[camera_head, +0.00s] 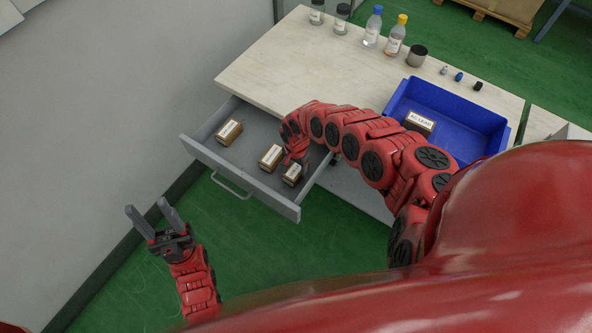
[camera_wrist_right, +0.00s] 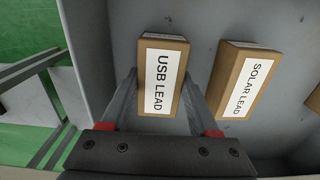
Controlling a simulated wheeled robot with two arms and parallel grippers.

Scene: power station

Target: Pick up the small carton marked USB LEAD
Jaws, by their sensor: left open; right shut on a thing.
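The small brown carton marked USB LEAD (camera_wrist_right: 163,77) has a white label and lies between the fingers of my right gripper (camera_wrist_right: 161,95), which is shut on its sides. In the head view, this carton (camera_head: 292,175) is at the near right end of the open grey drawer (camera_head: 262,196), under my right gripper (camera_head: 293,160). Whether it touches the drawer floor I cannot tell. A carton marked SOLAR LEAD (camera_wrist_right: 243,80) lies beside it and also shows in the head view (camera_head: 271,157). My left gripper (camera_head: 151,214) is open and empty, outside the drawer at the left.
A third carton (camera_head: 229,131) lies in the drawer's left part. A blue bin (camera_head: 476,122) on the table (camera_head: 285,68) holds another labelled carton (camera_head: 420,122). Several bottles and jars (camera_head: 372,28) and small items (camera_head: 459,76) line the back edge. A wall stands at the left.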

